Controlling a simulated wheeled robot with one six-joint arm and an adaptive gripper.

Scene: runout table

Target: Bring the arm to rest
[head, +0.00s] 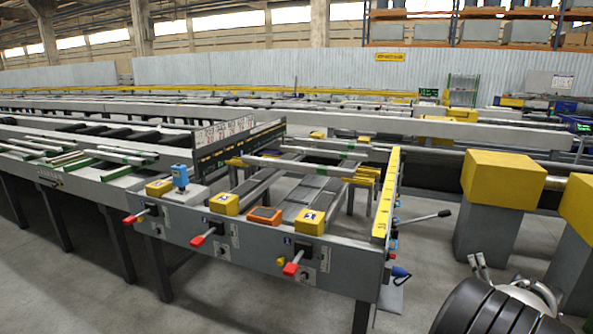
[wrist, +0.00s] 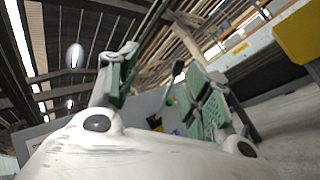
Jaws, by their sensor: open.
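My gripper (wrist: 162,72) is open in the wrist view, its two green-padded fingers spread apart with nothing between them. The picture there is tilted, with the roof and lamps behind the fingers. In the head view, the dark ribbed end of my arm and the pale metal parts of my gripper (head: 512,280) show at the lower right corner, partly cut off by the frame. My gripper is right of the runout table (head: 262,252) and apart from it in that view.
The table's front carries red-handled levers (head: 203,237), yellow blocks (head: 224,204), an orange box (head: 265,215) and a blue device (head: 180,177). A black-knobbed lever (head: 430,217) sticks out from its right side. Yellow-topped grey posts (head: 503,180) stand at the right. Floor (head: 425,265) is clear between.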

